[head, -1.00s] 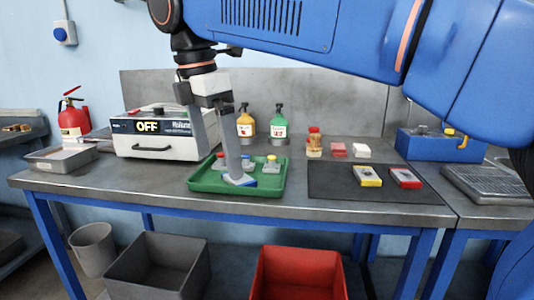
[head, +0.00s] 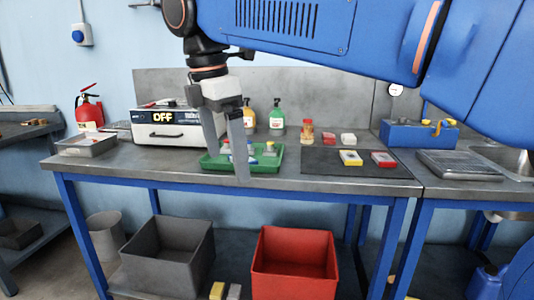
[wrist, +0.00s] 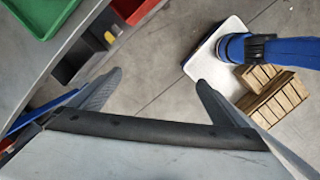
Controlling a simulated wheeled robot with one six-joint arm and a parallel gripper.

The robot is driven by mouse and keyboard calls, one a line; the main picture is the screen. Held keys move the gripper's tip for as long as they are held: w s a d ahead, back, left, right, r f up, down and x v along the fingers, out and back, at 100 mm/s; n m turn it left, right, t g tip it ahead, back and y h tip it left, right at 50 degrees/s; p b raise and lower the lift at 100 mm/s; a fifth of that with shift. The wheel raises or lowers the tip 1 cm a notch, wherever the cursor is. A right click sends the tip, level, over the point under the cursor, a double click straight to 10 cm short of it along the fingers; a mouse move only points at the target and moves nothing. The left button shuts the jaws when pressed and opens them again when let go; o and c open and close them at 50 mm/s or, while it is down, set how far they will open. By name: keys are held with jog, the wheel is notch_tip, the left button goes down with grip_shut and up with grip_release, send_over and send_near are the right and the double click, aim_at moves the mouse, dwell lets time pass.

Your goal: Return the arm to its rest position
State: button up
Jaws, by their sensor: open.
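My gripper (head: 230,168) hangs from my blue arm in the head view, its long grey fingers pointing down in front of the green tray (head: 209,165). It is open and nothing is between its fingers. In the wrist view my gripper (wrist: 158,78) shows two fingers spread apart, with bare grey floor between them. The green tray (wrist: 40,12) is at the upper left of that view, apart from the fingers. The tray stands on the bench (head: 130,178) and holds several small items, partly hidden by my fingers.
A box reading OFF (head: 165,135) stands left of the tray. Two bottles, a dark mat (head: 325,169) and a blue case (head: 410,135) are on the bench. A grey bin (head: 165,275) and a red bin (head: 292,283) are below. A wooden crate (wrist: 275,95) shows on the floor.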

jog(key=s+d+f+m+t+y, duration=0.1)
jog(key=d+f+m, duration=0.5)
jog(key=d, duration=0.6)
jog(key=d+f+m, duration=0.5)
jog(key=d+m, duration=0.1)
jog(key=d, duration=0.5)
jog(key=s+d+f+m+t, duration=0.1)
jog(key=s+d+f+m, duration=0.4)
jog(key=f, duration=0.4)
jog(key=s+d+f+m+t, duration=0.1)
jog(key=s+d+f+m, duration=0.5)
jog(key=d+f, duration=0.3)
jog(key=shift+f+m+t, duration=0.25)
jog(key=shift+m+t, duration=0.15)
jog(key=shift+m, duration=0.4)
jog(key=shift+s, duration=0.1)
